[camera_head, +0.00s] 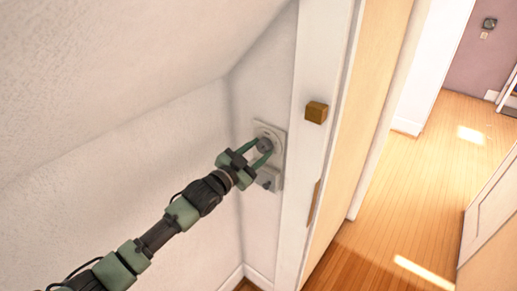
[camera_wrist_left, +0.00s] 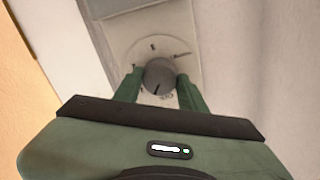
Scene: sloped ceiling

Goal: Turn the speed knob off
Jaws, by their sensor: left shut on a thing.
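The speed knob (camera_head: 265,144) is a round grey knob on a pale wall plate (camera_head: 279,135), in the middle of the head view. In the left wrist view the knob (camera_wrist_left: 160,76) sits on a round dial (camera_wrist_left: 141,49) with dark marks and some lettering near its lower edge. My left gripper (camera_head: 262,153) reaches it from the lower left, its green fingers on either side of the knob, shut on it. The fingers also flank the knob in the left wrist view (camera_wrist_left: 158,90). The knob's exact setting is hard to read. My right gripper is not in view.
A second switch plate (camera_head: 269,179) is just below the knob. A white door frame (camera_head: 309,75) with a brass-coloured block (camera_head: 316,112) stands close to the right. A sloped ceiling (camera_head: 120,60) hangs over the arm. Open wooden floor (camera_head: 420,190) lies beyond the doorway.

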